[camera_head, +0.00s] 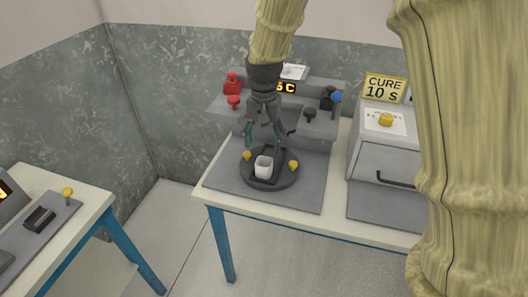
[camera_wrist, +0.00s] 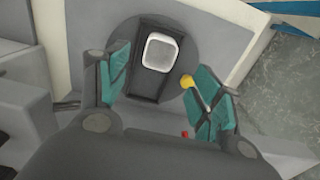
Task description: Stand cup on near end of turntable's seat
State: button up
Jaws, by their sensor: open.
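A white cup (camera_head: 263,167) stands upright on the near end of the dark seat on the round turntable (camera_head: 285,183). In the wrist view the cup (camera_wrist: 160,52) sits at one end of the rectangular seat (camera_wrist: 143,88), with the rest of the seat bare. My gripper (camera_head: 263,143) is above the far part of the turntable, behind the cup and apart from it. Its teal fingers also show wide apart in the wrist view (camera_wrist: 160,85), with nothing between them. The cup's base is hidden in the wrist view.
Yellow knobs (camera_head: 247,155) (camera_head: 293,165) flank the seat on the turntable. Behind it is a grey station with red knobs (camera_head: 232,85) and black and blue knobs (camera_head: 336,97). A grey oven-like box (camera_head: 385,150) with a CURE sign (camera_head: 384,88) stands right. Another table (camera_head: 85,205) is at left.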

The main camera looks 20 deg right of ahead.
jog(key=shift+r, duration=1.1)
jog(key=shift+c, duration=0.5)
